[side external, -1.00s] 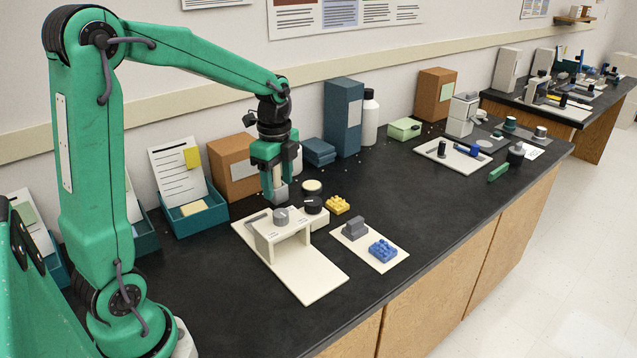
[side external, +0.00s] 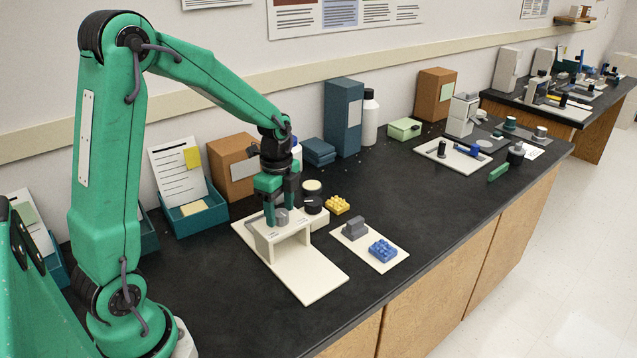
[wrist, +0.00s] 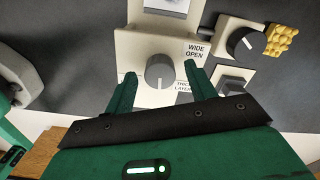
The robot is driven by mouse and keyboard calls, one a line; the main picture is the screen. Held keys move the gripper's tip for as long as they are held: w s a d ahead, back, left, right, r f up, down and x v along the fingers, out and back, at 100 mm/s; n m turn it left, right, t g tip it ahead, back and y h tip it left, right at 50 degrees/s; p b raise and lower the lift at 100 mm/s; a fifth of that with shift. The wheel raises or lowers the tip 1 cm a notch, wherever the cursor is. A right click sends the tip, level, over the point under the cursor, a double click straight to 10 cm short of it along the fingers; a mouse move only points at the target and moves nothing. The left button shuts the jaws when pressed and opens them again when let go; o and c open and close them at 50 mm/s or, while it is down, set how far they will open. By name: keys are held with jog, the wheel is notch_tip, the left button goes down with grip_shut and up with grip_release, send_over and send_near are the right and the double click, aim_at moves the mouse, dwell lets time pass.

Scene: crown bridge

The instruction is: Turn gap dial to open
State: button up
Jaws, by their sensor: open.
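The gap dial (side external: 281,217) is a grey round knob on top of a cream bridge-shaped stand (side external: 268,240). In the wrist view the dial (wrist: 160,72) has a white pointer line toward the bottom of the picture. A "WIDE OPEN" label (wrist: 195,50) is to its upper right. A partly hidden "THICK LAYER" label (wrist: 183,85) is to its lower right. My gripper (side external: 279,212) is open and low over the stand. In the wrist view its fingers (wrist: 160,68) are on either side of the dial, with gaps visible between them and the knob.
A cream box with a black knob (side external: 314,205) stands right beside the stand. Yellow bricks (side external: 337,205) lie behind it. A white plate (side external: 355,262) with a grey block (side external: 355,228) and blue bricks (side external: 383,250) is to the right. A brown box (side external: 228,172) stands behind my gripper.

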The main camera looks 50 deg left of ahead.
jog(key=shift+f, duration=0.2)
jog(key=c, duration=1)
jog(key=shift+o, duration=0.2)
